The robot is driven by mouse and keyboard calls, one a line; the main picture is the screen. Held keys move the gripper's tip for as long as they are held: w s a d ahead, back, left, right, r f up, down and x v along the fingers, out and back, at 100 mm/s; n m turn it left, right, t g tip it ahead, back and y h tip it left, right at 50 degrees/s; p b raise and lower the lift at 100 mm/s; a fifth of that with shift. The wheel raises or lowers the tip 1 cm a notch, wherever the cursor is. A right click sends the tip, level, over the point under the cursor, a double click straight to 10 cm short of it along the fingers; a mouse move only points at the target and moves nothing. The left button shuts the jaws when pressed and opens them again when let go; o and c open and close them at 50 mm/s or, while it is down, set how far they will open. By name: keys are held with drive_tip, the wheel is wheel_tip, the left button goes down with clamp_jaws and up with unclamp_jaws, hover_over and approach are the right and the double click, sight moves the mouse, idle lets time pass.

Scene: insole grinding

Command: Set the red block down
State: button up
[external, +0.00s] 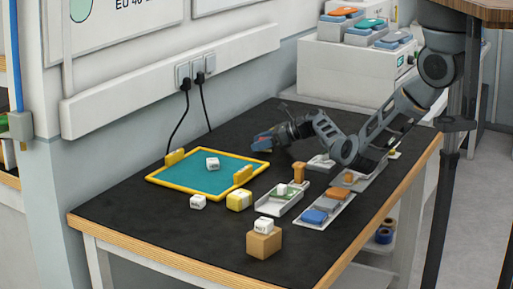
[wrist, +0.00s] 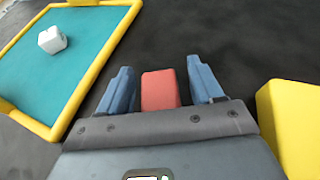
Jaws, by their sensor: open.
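The red block (wrist: 160,90) is on the black table top, between the two blue fingers of my gripper (wrist: 161,88) in the wrist view. The fingers are open, with a narrow dark gap on each side of the block. In the external view my gripper (external: 262,143) is low over the table, just beyond the far right corner of the yellow-rimmed teal tray (external: 193,187). There the fingers mostly hide the block. The tray also shows at the left in the wrist view (wrist: 75,115), apart from the block.
A white cube (external: 212,164) lies in the tray. A yellow shape (wrist: 290,125) is close on the right in the wrist view. White cubes, a yellow block (external: 239,200), a wooden block (external: 264,243) and narrow trays (external: 325,212) stand nearer. The dark table behind the tray is clear.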

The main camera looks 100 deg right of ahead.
drive_tip(key=p+v, duration=0.1)
drive_tip(key=v, duration=0.6)
drive_tip(key=shift+r, duration=0.1)
